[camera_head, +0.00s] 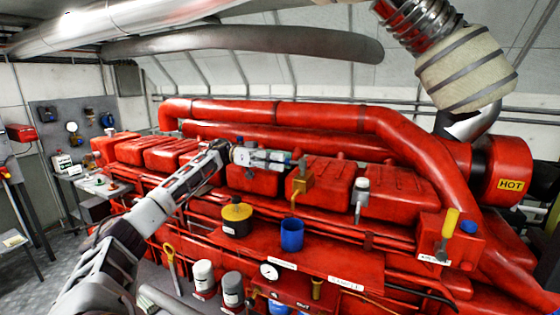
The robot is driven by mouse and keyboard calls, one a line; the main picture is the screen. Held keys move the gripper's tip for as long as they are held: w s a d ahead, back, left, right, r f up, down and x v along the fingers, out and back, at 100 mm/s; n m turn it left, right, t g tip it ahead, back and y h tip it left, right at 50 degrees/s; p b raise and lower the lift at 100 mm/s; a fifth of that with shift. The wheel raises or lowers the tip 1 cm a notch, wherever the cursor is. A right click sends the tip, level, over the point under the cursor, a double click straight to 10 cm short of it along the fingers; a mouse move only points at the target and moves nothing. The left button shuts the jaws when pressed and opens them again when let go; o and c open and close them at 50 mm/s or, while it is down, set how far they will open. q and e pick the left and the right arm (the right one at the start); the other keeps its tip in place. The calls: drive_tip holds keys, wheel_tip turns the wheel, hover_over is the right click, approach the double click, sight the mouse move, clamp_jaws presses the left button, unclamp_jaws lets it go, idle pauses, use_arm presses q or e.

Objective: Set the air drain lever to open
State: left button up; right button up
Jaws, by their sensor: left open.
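My left arm reaches in from the lower left across the red engine (400,205). My left gripper (284,160) is open and appears empty in front of the engine's upper part. A lever with a yellow handle (450,222) stands nearly upright on a red block at the right, above a small white label (433,259) too small to read. A brass valve (303,181) with a bent spout is just right of and below my gripper. I cannot tell from the labels which is the air drain lever. My gripper is well left of the yellow lever. My right gripper is not in view.
A blue cup (292,235) and a yellow-topped black container (236,217) stand on the red ledge. Large red pipes (330,115) run behind. A gauge (269,271) is at the lower front.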

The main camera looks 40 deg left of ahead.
use_arm(q)
clamp_jaws()
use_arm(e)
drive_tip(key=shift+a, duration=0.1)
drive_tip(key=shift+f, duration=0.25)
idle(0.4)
